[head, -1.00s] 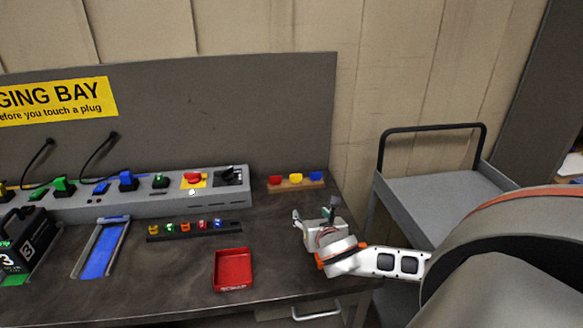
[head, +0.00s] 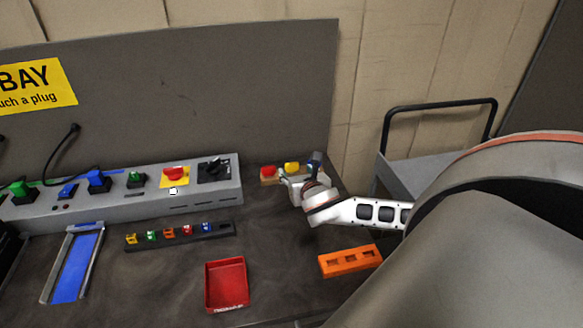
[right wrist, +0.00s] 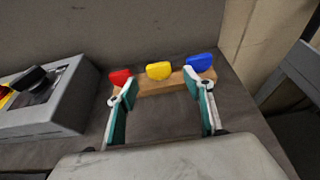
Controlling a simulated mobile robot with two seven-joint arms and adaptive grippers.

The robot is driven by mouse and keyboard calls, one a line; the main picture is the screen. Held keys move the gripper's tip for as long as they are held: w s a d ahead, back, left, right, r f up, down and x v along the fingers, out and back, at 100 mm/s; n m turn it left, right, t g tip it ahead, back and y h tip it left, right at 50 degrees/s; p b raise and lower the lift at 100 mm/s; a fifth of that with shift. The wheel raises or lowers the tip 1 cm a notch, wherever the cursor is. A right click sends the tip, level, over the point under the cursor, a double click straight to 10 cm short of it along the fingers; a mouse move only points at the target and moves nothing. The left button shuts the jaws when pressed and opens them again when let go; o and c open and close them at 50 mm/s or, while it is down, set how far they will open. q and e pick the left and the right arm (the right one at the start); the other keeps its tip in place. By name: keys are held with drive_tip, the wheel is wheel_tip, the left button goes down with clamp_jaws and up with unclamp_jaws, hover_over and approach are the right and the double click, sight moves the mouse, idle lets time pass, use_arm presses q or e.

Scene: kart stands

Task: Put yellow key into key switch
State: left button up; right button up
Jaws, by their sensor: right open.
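The yellow key (head: 291,167) stands in a wooden rack (head: 268,180) between a red key (head: 268,171) and a blue key (right wrist: 202,62). In the right wrist view the yellow key (right wrist: 159,70) is ahead of my right gripper (right wrist: 163,92), roughly midway between its open fingers and beyond the tips. The gripper (head: 296,178) is empty. In the head view it partly covers the rack's right end. The grey panel (head: 205,203) holds a red knob on a yellow plate (head: 174,176) and a black switch (head: 213,169); I cannot tell which one takes the key. My left gripper is out of view.
A red tray (head: 227,284), an orange block with square holes (head: 349,260) and a strip of small coloured pieces (head: 180,236) lie on the dark table. A blue-bedded tray (head: 73,265) is at left. A grey cart (head: 405,171) stands at right.

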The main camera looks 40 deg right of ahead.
sight(292, 166)
drive_tip(key=x, duration=0.5)
drive_tip(key=c, duration=1)
drive_tip(key=shift+r, duration=0.1)
